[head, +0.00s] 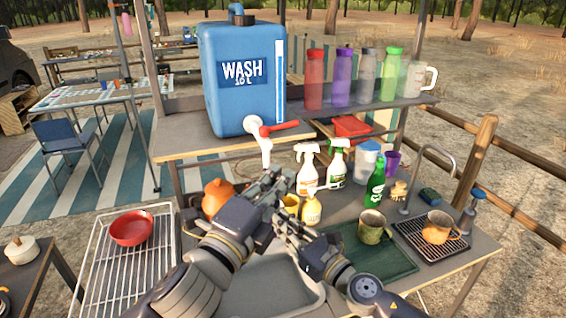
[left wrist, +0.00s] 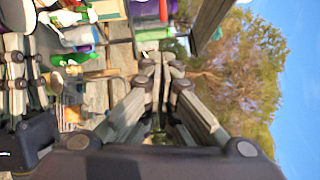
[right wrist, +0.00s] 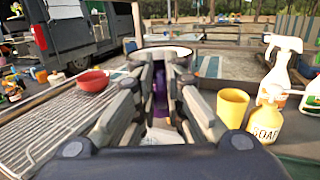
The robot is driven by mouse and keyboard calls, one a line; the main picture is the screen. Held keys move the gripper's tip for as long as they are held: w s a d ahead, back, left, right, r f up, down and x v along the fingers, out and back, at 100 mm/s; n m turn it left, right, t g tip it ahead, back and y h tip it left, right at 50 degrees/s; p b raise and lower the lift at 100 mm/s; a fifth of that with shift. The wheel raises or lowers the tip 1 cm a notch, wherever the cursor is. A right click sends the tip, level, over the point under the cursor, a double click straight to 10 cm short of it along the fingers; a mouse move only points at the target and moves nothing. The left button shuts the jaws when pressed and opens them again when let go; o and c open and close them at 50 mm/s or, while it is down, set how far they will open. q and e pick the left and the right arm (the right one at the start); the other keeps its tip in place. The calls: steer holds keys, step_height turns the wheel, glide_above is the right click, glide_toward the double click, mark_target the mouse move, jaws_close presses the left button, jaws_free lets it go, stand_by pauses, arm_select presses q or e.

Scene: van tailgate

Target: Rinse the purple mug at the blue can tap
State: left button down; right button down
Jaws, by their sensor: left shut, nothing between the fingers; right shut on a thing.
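The blue can (head: 225,105), marked WASH, stands on the upper shelf. Its white tap (head: 263,145) with a red lever (head: 283,127) hangs over the shelf's front edge; no water is visible. My left gripper (head: 270,182) is shut and empty, just below the spout; its closed fingers show in the left wrist view (left wrist: 160,62). My right gripper (right wrist: 160,62) is shut on the purple mug (right wrist: 160,88), whose pale rim shows beyond the fingers. In the head view the grippers hide this mug, so I cannot tell whether it is under the spout.
A grey basin (head: 270,290) lies below my arms. A wire rack (head: 105,265) with a red bowl (head: 131,228) is at left. Spray bottles (head: 307,165), a yellow soap bottle (head: 312,210) and a yellow cup (right wrist: 232,105) stand to the right. A mug (head: 372,228) is on the green mat (head: 385,262).

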mark_target(280, 128)
arm_select(q)
steer(key=w+a+x, duration=0.1)
steer(key=a+x, duration=0.1)
steer(key=x, duration=1)
steer(key=shift+w+r, duration=0.2)
steer(key=shift+w, duration=0.35)
steer(key=shift+a, duration=0.15)
arm_select(e)
steer(key=shift+r, duration=0.1)
steer(key=shift+s+r, duration=0.1)
steer(key=shift+s, duration=0.1)
arm_select(q)
steer(key=shift+w+a+r, duration=0.15)
steer(key=shift+w+r, duration=0.15)
steer(key=shift+w, duration=0.05)
